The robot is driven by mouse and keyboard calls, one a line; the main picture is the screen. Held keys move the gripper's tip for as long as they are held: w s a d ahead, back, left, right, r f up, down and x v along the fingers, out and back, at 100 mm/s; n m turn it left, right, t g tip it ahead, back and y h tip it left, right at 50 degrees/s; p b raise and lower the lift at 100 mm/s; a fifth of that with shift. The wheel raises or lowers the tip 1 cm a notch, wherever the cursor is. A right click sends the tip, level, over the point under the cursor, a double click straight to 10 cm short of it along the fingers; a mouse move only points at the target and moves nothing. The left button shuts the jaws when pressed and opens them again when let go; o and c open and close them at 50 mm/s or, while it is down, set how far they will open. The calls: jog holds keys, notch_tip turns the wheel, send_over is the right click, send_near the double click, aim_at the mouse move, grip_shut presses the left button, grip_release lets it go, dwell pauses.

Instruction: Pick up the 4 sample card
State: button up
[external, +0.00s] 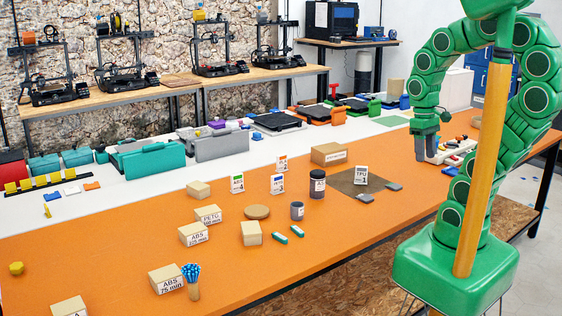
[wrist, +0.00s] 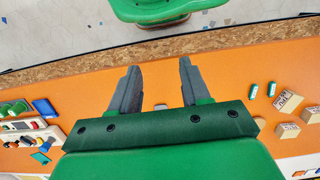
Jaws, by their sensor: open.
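Several small upright white sample cards stand on the orange bench in the external view: one with a green top (external: 237,183), one with an orange top (external: 277,184), another orange-topped one behind it (external: 281,163), and one marked TPU (external: 361,175) on a dark brown mat (external: 345,184). Their numbers are too small to read surely, so I cannot tell which is the 4. My gripper (external: 426,150) is open and empty, pointing down above the bench, right of all the cards. In the wrist view its fingers (wrist: 158,68) are apart over bare orange surface; no sample card shows there clearly.
Labelled boxes (external: 193,234), dark jars (external: 317,184) and a blue-bristled brush (external: 192,280) stand left of the mat. A white rack (external: 455,152) of coloured parts is close beside my gripper. Printers (external: 122,62) line the wall. The bench's front strip is mostly clear.

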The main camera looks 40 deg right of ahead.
jog(key=w+a+f+n+y, duration=0.1)
jog(key=w+a+n+y, duration=0.4)
jog(key=w, duration=0.7)
jog(key=w+a+n, duration=0.2)
jog(key=w+a, duration=0.5)
jog(key=w, duration=0.4)
jog(key=w+a+f+n+y, duration=0.1)
jog(key=w+a+n+y, duration=0.25)
jog(key=w+a, duration=0.6)
jog(key=n+t+y, duration=0.2)
jog(key=n+y, duration=0.3)
jog(key=n, duration=0.2)
send_near(237, 176)
jog(key=a, duration=0.2)
jog(key=shift+w+a+f, duration=0.2)
jog(key=shift+f, duration=0.4)
jog(key=shift+x, duration=1.1)
jog(key=shift+w+f+x, duration=0.1)
jog(key=shift+x, duration=1.15)
jog(key=shift+w+f+x, duration=0.1)
jog(key=shift+x, duration=1.2)
jog(key=shift+d, duration=0.1)
